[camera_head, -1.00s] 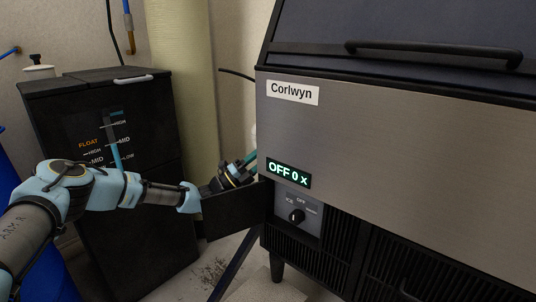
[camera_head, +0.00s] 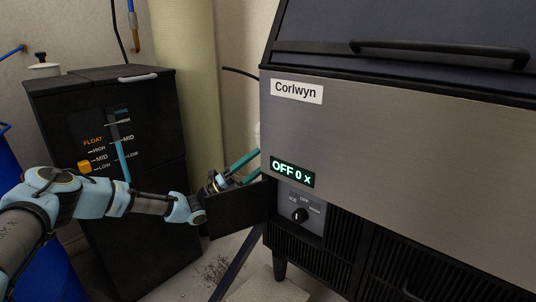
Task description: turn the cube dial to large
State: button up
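The ice maker (camera_head: 400,150), labelled Corlwyn, fills the right side, with a display reading "OFF 0 x" (camera_head: 292,172). Below it, a black knob (camera_head: 299,215) sits on a small panel; ICE and OFF are readable, and a third label is too small to read. I cannot make out a dial marked for cube size. A small dark door (camera_head: 240,209) stands open left of this panel. My gripper (camera_head: 256,164) is just above and behind the door, beside the machine's left edge. Its two teal fingers look apart with nothing seen between them; their tips are partly hidden.
A black cabinet (camera_head: 150,220) with a FLOAT scale and an orange slider (camera_head: 85,167) stands behind my arm. A pale column (camera_head: 184,80) rises behind. A blue barrel (camera_head: 55,275) is at far left. Some floor shows below the door.

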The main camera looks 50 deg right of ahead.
jog(key=shift+v, duration=2.6)
jog(key=shift+r, duration=0.1)
